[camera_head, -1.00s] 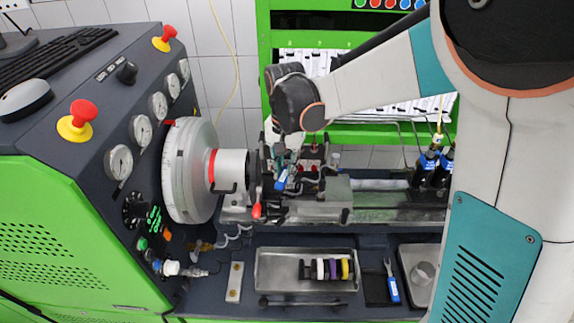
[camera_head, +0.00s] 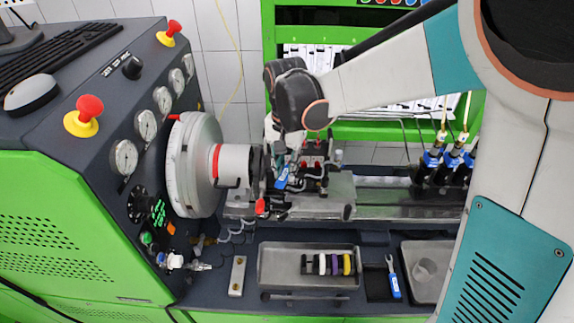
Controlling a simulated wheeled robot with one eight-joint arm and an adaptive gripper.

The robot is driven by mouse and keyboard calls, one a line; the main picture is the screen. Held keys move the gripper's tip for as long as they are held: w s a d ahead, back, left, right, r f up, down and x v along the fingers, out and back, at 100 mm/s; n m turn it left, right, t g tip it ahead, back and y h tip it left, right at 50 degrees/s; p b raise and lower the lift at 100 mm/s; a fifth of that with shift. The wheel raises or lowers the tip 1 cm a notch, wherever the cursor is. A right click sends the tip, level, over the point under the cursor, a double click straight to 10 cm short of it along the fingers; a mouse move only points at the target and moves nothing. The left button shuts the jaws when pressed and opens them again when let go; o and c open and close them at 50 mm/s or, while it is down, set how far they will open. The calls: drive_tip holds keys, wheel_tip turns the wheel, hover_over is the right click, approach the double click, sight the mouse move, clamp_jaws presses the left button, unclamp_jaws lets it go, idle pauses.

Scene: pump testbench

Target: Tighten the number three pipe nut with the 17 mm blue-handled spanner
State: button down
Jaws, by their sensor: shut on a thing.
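My gripper (camera_head: 284,163) is shut on a blue-handled spanner (camera_head: 282,178), whose blue handle shows among the fittings on the bench. The spanner's head is hidden or too small to make out, so I cannot tell whether it sits on a nut. The pump with its pipe fittings (camera_head: 314,172) stands just right of the gripper. I cannot pick out the number three pipe nut. A second blue-handled spanner (camera_head: 393,280) lies at the lower right, its open end pointing away.
A large round drive wheel (camera_head: 194,165) stands left of the pump. A grey tray (camera_head: 281,272) holds coloured rings in front. A black pad (camera_head: 375,284) and another tray (camera_head: 422,246) lie right of it. Black-and-blue injectors (camera_head: 436,170) stand behind, right. A sloped gauge console (camera_head: 125,155) fills the left.

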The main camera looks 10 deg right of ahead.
drive_tip(key=shift+s+a+r+p, duration=0.2)
drive_tip(key=shift+s+r+p, duration=0.2)
drive_tip(key=shift+r, duration=0.25)
drive_tip(key=shift+s+a+r+p, duration=0.25)
drive_tip(key=shift+r+p, duration=0.15)
drive_tip(key=shift+r, duration=0.3)
drive_tip(key=shift+s+a+r+p, duration=0.15)
drive_tip(key=shift+s+r+p, duration=0.25)
drive_tip(key=shift+r, duration=0.25)
